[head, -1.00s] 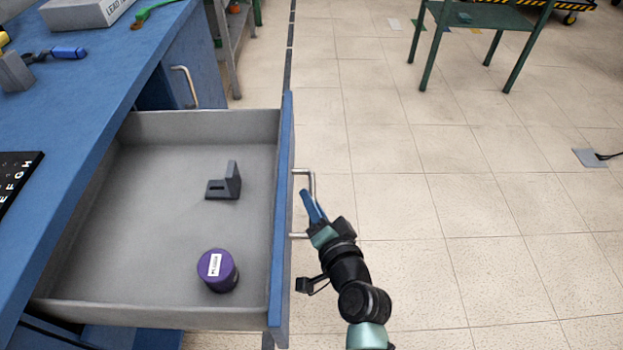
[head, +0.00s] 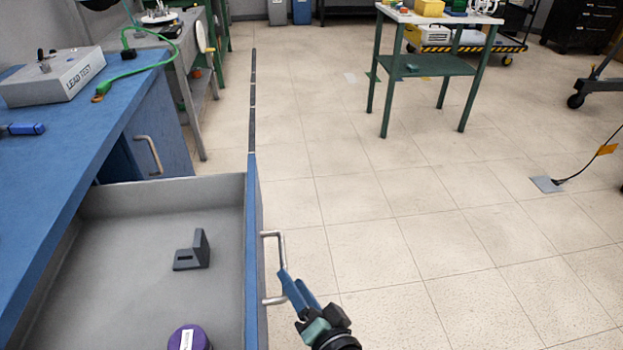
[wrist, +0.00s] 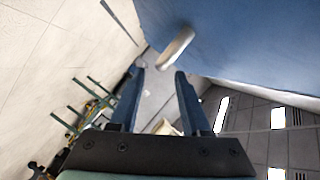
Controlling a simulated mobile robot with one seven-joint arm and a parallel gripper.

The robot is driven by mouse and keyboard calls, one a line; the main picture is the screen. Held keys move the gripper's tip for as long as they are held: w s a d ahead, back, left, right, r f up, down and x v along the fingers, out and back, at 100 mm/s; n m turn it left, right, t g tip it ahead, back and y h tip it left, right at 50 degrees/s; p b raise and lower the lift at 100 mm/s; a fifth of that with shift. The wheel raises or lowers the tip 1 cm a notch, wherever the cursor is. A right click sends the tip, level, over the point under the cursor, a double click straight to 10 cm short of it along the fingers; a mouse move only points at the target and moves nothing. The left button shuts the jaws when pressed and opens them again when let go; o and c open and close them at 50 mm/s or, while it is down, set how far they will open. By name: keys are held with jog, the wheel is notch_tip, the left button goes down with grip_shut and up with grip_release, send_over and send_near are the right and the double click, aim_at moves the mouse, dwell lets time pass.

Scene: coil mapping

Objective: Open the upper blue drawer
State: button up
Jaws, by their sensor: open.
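The upper blue drawer (head: 254,262) is pulled out from the blue bench, and its grey inside shows in the head view. Its metal handle (head: 283,250) is on the outer right face. My gripper (head: 290,284) is open close to the handle, with its blue fingers beside the handle's near part. In the wrist view, the handle (wrist: 176,47) lies just beyond the two open fingertips (wrist: 159,72), in front of the blue drawer face. Nothing shows held between the fingers. Inside the drawer are a dark grey angle bracket (head: 193,251) and a purple cylinder (head: 188,338), partly cut off below.
The blue bench top (head: 60,150) at left carries a grey lead test box (head: 60,76). A cupboard handle (head: 150,153) shows below it. A green-legged table (head: 440,66) stands at the back right.

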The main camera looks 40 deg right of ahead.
jog(key=v, duration=0.7)
dwell(0.5)
